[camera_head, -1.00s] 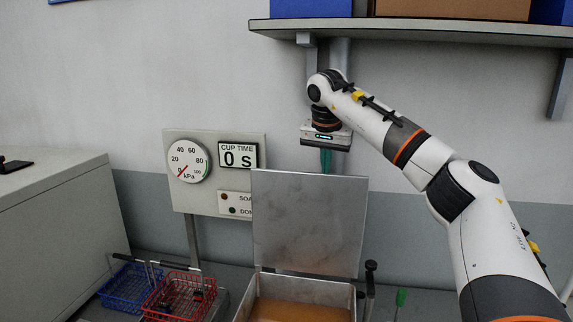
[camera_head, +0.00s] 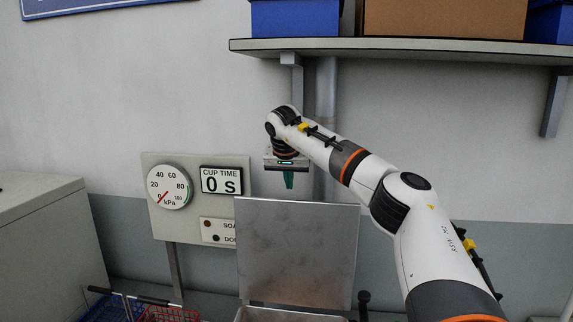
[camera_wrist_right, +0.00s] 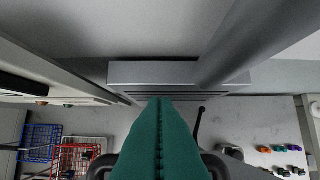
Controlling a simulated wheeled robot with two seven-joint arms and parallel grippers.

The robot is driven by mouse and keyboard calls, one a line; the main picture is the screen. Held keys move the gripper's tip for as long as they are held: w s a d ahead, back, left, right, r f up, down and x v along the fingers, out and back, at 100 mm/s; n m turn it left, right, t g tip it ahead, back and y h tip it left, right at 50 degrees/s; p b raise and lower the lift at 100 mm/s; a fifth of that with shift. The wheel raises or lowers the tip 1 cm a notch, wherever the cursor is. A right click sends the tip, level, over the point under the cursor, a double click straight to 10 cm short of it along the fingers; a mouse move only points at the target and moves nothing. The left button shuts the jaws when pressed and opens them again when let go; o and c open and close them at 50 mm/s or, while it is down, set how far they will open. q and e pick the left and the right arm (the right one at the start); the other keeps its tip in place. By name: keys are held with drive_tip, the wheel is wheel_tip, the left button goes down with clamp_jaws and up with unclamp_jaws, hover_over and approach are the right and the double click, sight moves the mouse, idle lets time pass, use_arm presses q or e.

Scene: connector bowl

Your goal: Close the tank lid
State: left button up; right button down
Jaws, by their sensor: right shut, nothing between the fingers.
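The tank lid (camera_head: 297,245) is a grey metal plate standing upright, open, at the back of the tank (camera_head: 262,315). Only the tank's top rim shows at the bottom of the head view. My right gripper (camera_head: 289,186) has teal fingers pointing down, shut and empty. In the head view its tips are just above the lid's top edge, with a small gap in the picture; how far behind or in front of the lid they are is hard to tell. The shut fingers also fill the middle of the right wrist view (camera_wrist_right: 160,105). My left gripper is not in view.
A gauge panel (camera_head: 190,225) stands left of the lid. A shelf (camera_head: 400,46) with boxes is above the arm, and a grey pipe (camera_head: 326,105) runs behind the gripper. A blue basket (camera_wrist_right: 40,140) and a red basket (camera_wrist_right: 75,158) lie at the left.

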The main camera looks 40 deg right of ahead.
drive_tip(key=a+f, duration=0.1)
drive_tip(key=s+a+f+p, duration=0.1)
drive_tip(key=f, duration=0.1)
drive_tip(key=shift+s+p, duration=0.2)
drive_tip(key=shift+p, duration=0.1)
idle(0.4)
